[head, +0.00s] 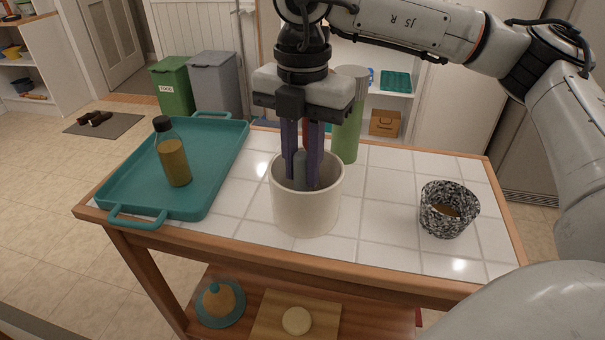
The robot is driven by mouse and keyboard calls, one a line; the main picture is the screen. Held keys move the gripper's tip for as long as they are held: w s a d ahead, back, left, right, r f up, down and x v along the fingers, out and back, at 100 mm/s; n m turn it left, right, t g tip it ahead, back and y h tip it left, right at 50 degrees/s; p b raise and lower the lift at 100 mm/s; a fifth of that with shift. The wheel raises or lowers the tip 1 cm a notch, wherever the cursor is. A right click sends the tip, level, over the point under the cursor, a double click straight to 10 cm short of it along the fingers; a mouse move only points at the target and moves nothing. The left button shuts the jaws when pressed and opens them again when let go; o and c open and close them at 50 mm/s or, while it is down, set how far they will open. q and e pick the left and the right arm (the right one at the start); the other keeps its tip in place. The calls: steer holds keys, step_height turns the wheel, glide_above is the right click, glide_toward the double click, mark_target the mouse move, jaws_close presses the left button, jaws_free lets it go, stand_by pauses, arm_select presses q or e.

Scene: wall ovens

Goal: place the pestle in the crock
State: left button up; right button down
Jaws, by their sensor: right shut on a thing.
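The cream crock (306,213) stands upright on the white tiled top of the cart, near its middle. My right gripper (303,183) points straight down over it, with its purple fingertips inside the crock's mouth. It is shut on the grey pestle (300,164), which shows between the fingers. The pestle's lower end is hidden by the crock's front wall, so I cannot tell whether it touches the bottom. My left gripper is not in view.
A teal tray (127,188) with an amber bottle (173,162) is on the left. A green cylinder (347,135) stands close behind the crock. A speckled black-and-white bowl (447,214) is on the right. Tiles between crock and bowl are clear.

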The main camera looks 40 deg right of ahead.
step_height(320, 180, down, 2)
steer(key=shift+f, duration=0.15)
steer(key=shift+f, duration=0.2)
steer(key=c, duration=1.8)
jaws_free()
steer(key=shift+c, duration=0.2)
steer(key=shift+r, duration=0.1)
